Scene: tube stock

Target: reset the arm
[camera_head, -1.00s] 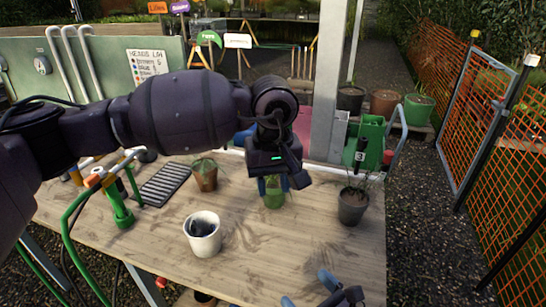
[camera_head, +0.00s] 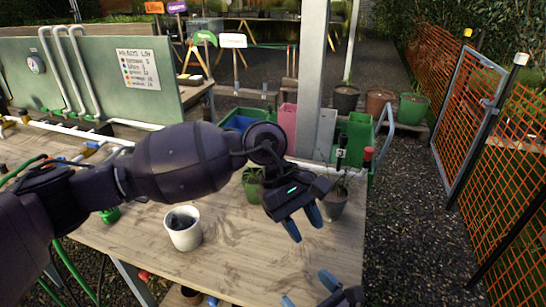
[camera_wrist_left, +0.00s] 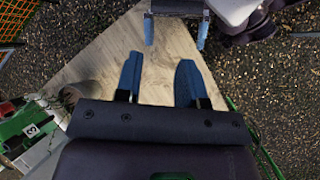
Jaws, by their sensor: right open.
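My left gripper (camera_head: 304,223) is above the worktable, in front of the grey plant pot (camera_head: 335,203) in the head view. Its two blue fingers are apart. The left wrist view shows nothing between those fingers (camera_wrist_left: 158,80), with bare table beyond. My right gripper (camera_head: 308,291) is at the table's front edge, low in the head view, with its blue fingers apart. It also shows at the top of the left wrist view (camera_wrist_left: 175,30). No object is held by either gripper.
The wooden table (camera_head: 235,262) holds a white pot (camera_head: 183,229) with dark contents and a green pot (camera_head: 253,190) with a plant. My left arm hides part of the table. Green and pink bins (camera_head: 357,135) stand behind. The table's middle front is clear.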

